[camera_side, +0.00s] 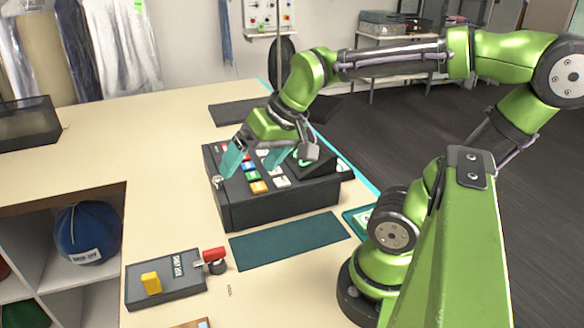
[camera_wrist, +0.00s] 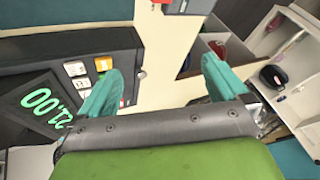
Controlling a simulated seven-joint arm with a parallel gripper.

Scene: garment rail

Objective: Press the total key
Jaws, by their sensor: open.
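The black cash register (camera_side: 295,212) stands on the table in the side view. Its top has white keys and red, blue, green and orange ones; no key label is readable, so I cannot tell which is the total key. The orange key (camera_side: 259,187) is nearest the front edge and also shows in the wrist view (camera_wrist: 103,64). My gripper (camera_side: 251,163) is open and empty, its teal fingers spread over the keys and hiding some. In the wrist view my gripper (camera_wrist: 160,88) has the register at its left. The register's tilted display (camera_wrist: 45,105) reads 21.00 in green.
A dark box with a yellow block and a red-tipped lever (camera_side: 165,284) sits at the table's front left. A teal mat (camera_side: 290,240) lies before the register. The table left of the register is clear.

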